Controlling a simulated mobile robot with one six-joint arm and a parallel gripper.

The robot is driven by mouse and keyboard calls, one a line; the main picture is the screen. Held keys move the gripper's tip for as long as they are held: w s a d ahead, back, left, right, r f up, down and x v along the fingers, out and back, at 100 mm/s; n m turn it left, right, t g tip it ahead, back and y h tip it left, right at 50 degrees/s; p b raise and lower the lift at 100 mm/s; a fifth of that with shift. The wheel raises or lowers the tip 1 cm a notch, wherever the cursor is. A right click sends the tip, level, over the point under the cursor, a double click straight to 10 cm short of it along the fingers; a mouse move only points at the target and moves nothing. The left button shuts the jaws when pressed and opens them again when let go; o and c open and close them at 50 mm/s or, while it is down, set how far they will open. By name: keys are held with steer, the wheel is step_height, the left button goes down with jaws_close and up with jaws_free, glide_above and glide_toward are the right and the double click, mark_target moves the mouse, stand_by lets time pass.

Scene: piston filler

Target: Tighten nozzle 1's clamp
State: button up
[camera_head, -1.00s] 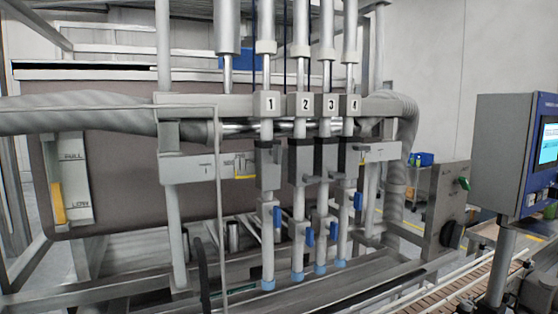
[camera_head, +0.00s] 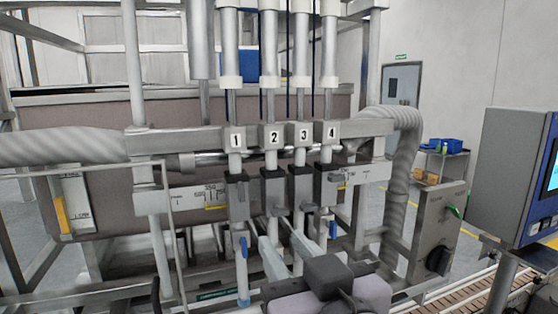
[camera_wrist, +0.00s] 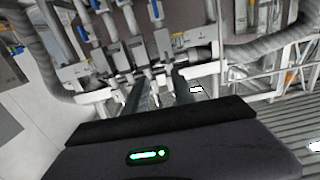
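Nozzle 1 (camera_head: 241,275) hangs upright under the block marked 1 (camera_head: 236,139), leftmost of the numbered row in the head view. Its grey and black holder block (camera_head: 237,200) sits on the scaled crossbar, and a blue lever (camera_head: 243,246) is on its tube. I cannot tell which part is the clamp. My gripper (camera_head: 274,230) reaches up from the lower right, in front of nozzles 2 and 3 and right of nozzle 1. The lower parts of nozzles 2 and 3 are hidden.
A grey corrugated hose (camera_head: 405,170) bends down at the right of the machine. A control box with a screen (camera_head: 510,165) stands at the far right, above the conveyor (camera_head: 440,308). A thin upright rail (camera_head: 172,230) stands left of nozzle 1.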

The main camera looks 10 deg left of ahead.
steer(key=b, duration=0.3)
glide_toward(242, 192)
steer(key=shift+y, duration=0.3)
steer(key=x, duration=0.9)
steer(key=shift+w+f, duration=0.1)
steer(key=shift+w, duration=0.1)
jaws_close()
